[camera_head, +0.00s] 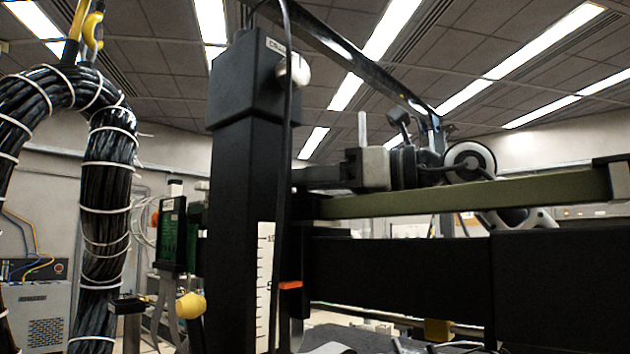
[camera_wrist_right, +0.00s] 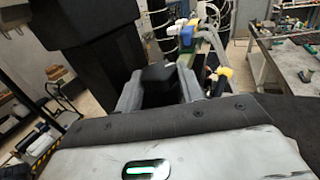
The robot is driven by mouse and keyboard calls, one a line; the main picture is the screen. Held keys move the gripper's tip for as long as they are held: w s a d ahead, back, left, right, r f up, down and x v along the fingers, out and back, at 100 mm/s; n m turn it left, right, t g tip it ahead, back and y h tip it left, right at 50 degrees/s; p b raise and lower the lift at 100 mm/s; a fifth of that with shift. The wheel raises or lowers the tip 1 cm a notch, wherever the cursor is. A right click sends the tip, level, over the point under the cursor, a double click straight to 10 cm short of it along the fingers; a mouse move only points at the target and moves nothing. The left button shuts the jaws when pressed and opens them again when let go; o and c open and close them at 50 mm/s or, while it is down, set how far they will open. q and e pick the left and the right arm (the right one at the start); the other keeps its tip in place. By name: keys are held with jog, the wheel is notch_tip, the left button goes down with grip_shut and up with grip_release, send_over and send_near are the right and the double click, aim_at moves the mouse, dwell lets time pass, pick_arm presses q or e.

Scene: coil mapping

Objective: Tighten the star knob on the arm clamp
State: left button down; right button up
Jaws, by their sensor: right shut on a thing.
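My right gripper (camera_head: 372,168) comes in from the right, above the olive horizontal bar, beside the black upright column (camera_head: 236,170). In the right wrist view my right gripper (camera_wrist_right: 160,92) has its two grey fingers on either side of a dark knob-like piece (camera_wrist_right: 158,73), shut on it. This dark piece (camera_head: 322,177) stands out from the column toward my gripper. Its star shape cannot be made out, as the fingers cover much of it. The column also fills the upper left of the wrist view (camera_wrist_right: 92,35). My left gripper is not in view.
An olive bar (camera_head: 470,196) and a thick black beam (camera_head: 400,268) run right from the column. A pale round knob (camera_head: 293,70) is high on the column; a yellow knob (camera_head: 190,305) is low left. A thick cable bundle (camera_head: 106,200) hangs at the left.

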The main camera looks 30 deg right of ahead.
dwell(0.3)
jog(key=o, duration=1)
jog(key=shift+s+d, duration=0.1)
jog(key=shift+s+d, duration=0.15)
pick_arm(q)
jog(key=b, duration=0.1)
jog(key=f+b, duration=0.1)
jog(key=b, duration=0.1)
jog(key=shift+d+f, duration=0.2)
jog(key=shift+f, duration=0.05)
pick_arm(e)
jog(key=v, duration=1.5)
jog(key=shift+s, duration=0.2)
jog(key=shift+d, duration=0.1)
